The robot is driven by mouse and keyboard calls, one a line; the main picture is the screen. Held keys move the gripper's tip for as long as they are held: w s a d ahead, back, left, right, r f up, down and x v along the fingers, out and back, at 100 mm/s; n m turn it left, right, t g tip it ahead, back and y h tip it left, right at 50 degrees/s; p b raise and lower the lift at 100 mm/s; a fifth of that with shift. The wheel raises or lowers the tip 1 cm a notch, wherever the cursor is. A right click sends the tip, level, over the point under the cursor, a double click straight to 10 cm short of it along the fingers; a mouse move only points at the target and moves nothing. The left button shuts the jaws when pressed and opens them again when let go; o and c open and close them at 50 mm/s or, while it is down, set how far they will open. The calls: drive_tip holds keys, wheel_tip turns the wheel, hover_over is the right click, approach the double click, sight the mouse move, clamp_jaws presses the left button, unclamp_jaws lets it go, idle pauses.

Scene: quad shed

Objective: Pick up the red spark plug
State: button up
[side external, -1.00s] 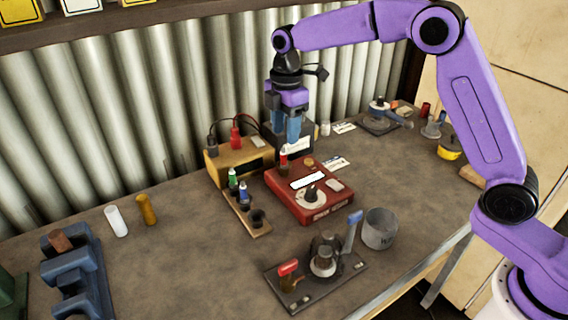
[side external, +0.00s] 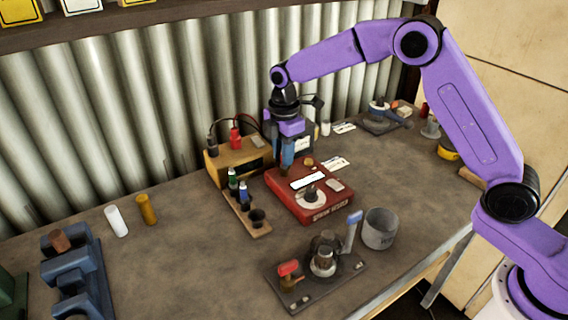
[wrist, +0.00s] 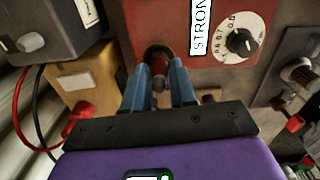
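The red spark plug (wrist: 160,67) stands in a round hole at the edge of the red tester box (side external: 325,202), with its metal tip towards the wrist camera. My gripper (wrist: 161,72) is over it, pointing down, with one blue finger on each side of the plug. The fingers look open, with a narrow gap around the plug; I see no clear contact. In the side view my gripper (side external: 286,168) is low at the box's back left corner, and its fingers hide the plug.
A wooden rack (side external: 259,231) with a green plug (side external: 232,180) and a blue plug (side external: 243,190) stands close to the left. A yellow box (side external: 228,166) with cables and a dark box (wrist: 40,30) are behind. A grey can (side external: 380,229) stands front right.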

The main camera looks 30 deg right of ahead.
clamp_jaws()
drive_tip(key=shift+r, duration=0.5)
wheel_tip(320, 180, up, 2)
drive_tip(key=shift+r, duration=0.1)
drive_tip(key=s+d+r, duration=0.4)
drive_tip(key=s+r, duration=0.5)
drive_tip(key=s, duration=0.4)
drive_tip(key=shift+s+r, duration=0.2)
drive_tip(key=shift+r, duration=0.2)
